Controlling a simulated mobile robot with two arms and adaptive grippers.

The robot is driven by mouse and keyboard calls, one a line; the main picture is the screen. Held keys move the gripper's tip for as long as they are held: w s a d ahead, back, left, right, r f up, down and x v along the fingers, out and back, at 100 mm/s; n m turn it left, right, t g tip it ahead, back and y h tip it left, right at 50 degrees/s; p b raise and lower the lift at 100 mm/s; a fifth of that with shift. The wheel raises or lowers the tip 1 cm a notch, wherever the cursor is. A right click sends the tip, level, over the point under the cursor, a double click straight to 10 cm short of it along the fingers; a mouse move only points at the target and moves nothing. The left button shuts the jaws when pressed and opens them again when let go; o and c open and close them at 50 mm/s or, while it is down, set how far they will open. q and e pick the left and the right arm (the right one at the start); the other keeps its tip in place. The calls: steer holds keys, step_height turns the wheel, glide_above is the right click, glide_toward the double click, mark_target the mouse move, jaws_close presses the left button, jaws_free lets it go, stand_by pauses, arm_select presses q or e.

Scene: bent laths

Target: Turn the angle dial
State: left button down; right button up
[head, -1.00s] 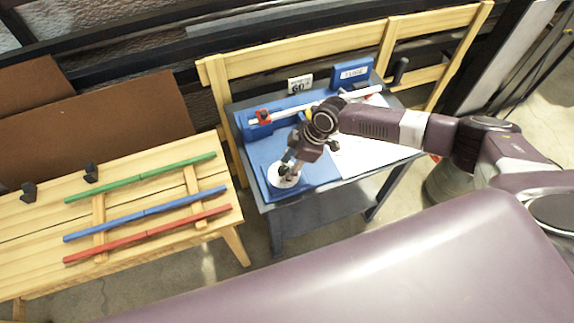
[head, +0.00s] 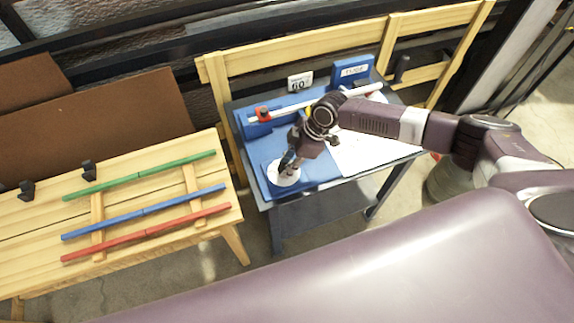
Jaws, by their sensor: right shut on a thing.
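The angle dial (head: 284,179) is a white disc on the front left part of the blue machine (head: 262,150), which stands on a small grey table. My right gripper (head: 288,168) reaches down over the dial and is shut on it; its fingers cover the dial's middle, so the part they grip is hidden. A white lath (head: 345,97) lies along the back of the machine, with a red block (head: 263,114) near its left end. A small sign (head: 299,83) reading 60 stands behind it. My left gripper is not in view.
A blue block (head: 352,69) stands at the machine's back right. A white sheet (head: 370,147) lies under my right forearm.

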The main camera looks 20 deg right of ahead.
steer(key=n+b, duration=0.1)
steer(key=n+g+b, duration=0.1)
steer(key=n+b, duration=0.2)
steer(key=b, duration=0.1)
steer(key=shift+w+f+n+g, duration=0.2)
steer(key=shift+w+n+g, duration=0.05)
steer(key=shift+n+g, duration=0.05)
steer(key=shift+w+r+n+g+b, duration=0.15)
steer(key=shift+n+g+b, duration=0.55)
steer(key=shift+n+b, duration=0.95)
steer(key=shift+r, duration=0.1)
steer(key=o, duration=1.2)
steer(key=shift+c, duration=0.2)
steer(key=shift+r, duration=0.1)
steer(key=v, duration=1.2)
